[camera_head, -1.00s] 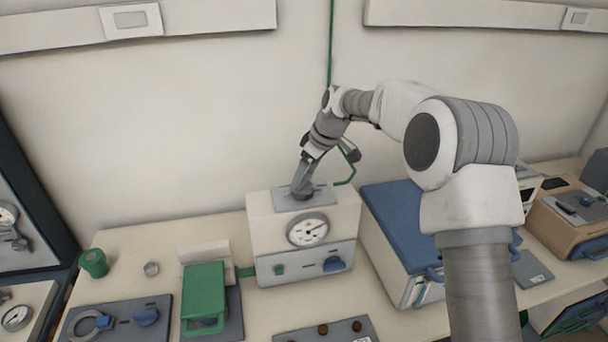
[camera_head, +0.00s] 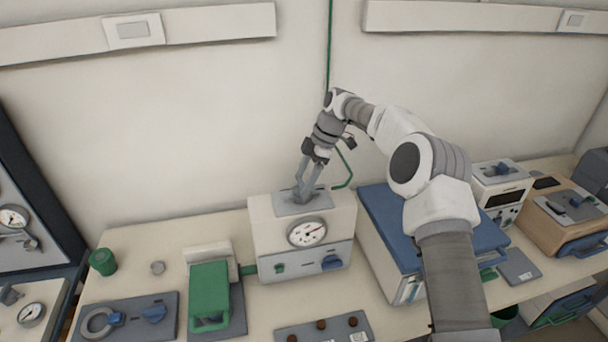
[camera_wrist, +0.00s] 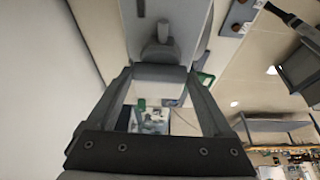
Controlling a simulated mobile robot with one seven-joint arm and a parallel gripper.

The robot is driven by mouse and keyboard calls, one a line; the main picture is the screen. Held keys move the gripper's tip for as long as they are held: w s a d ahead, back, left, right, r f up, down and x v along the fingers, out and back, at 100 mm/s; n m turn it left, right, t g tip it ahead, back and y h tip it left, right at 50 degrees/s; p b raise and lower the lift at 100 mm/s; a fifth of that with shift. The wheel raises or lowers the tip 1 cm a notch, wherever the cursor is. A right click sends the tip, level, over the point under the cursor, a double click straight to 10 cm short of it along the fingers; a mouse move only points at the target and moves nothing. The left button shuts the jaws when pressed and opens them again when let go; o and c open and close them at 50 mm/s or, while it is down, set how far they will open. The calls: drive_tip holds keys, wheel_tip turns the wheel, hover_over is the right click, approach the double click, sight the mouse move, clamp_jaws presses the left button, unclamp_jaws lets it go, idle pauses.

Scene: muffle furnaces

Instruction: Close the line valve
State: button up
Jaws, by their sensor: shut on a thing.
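The grey valve plate (camera_head: 318,206) lies on top of the cream box with a round gauge (camera_head: 312,232). My gripper (camera_head: 303,190) points down at this plate. In the wrist view its two fingers (camera_wrist: 160,78) stand apart on either side of a grey valve handle (camera_wrist: 162,74), shut on it. A small grey upright knob (camera_wrist: 162,48) shows just beyond the fingertips. In the head view the fingers hide most of the handle, so its exact angle cannot be told.
A green pipe (camera_head: 329,80) runs down the wall behind the box. A blue-lidded unit (camera_head: 385,222) stands close on the right. A green-covered device (camera_head: 209,290) is at the left. A plate with brown knobs (camera_head: 325,330) lies in front.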

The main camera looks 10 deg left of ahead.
drive_tip(key=shift+n, duration=0.3)
drive_tip(key=o, duration=1.1)
drive_tip(key=shift+o, duration=0.2)
drive_tip(key=shift+r, duration=0.1)
